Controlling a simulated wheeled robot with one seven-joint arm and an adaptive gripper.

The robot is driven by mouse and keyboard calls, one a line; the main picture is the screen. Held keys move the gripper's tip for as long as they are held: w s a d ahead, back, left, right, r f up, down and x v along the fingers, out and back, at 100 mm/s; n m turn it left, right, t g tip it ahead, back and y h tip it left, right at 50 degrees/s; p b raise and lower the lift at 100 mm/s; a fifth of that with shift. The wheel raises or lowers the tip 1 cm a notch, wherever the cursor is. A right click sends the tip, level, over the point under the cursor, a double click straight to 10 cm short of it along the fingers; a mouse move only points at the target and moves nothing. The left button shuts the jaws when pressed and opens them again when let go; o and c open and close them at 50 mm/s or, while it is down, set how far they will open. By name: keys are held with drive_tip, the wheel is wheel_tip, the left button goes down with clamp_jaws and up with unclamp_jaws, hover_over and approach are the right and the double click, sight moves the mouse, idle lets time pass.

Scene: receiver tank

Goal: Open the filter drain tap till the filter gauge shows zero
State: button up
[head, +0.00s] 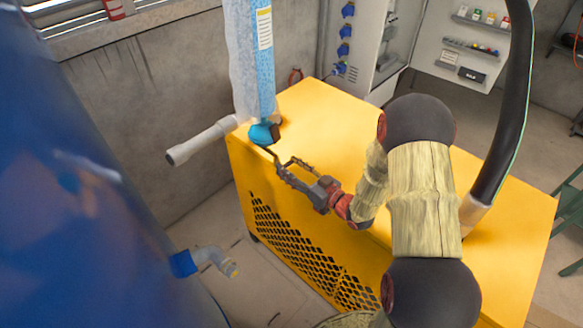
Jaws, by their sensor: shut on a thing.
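A tall filter housing (250,60), pale and blue with a yellow label, stands at the far left corner of the yellow cabinet. At its foot is a rounded blue part (262,134) with a dark piece beside it. A thin dark lever, the filter drain tap (267,151), slants down from there towards my gripper. My gripper (280,165) comes from the right over the cabinet's edge and is shut on the end of this lever. The fingertips are small here, and the exact contact is hard to see. I cannot make out a filter gauge face or its reading.
The yellow cabinet (310,110) lies under my arm, with a mesh front (300,255). A grey pipe (200,141) sticks out left of the housing. A big blue tank (80,200) with a blue-collared outlet (205,258) fills the left. A black hose (508,100) rises at right.

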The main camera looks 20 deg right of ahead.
drive_tip(key=m+p, duration=0.1)
drive_tip(key=m, duration=0.7)
drive_tip(key=f+m+p, duration=0.1)
drive_tip(key=m, duration=0.3)
drive_tip(key=shift+s+a+f+p, duration=0.1)
drive_tip(key=shift+s+a+p, duration=0.05)
drive_tip(key=shift+a+p, duration=0.2)
idle(0.4)
drive_tip(key=o, duration=1.2)
drive_tip(key=shift+c, duration=0.2)
drive_tip(key=shift+s+m, duration=0.1)
drive_tip(key=shift+m, duration=0.2)
drive_tip(key=v, duration=1.2)
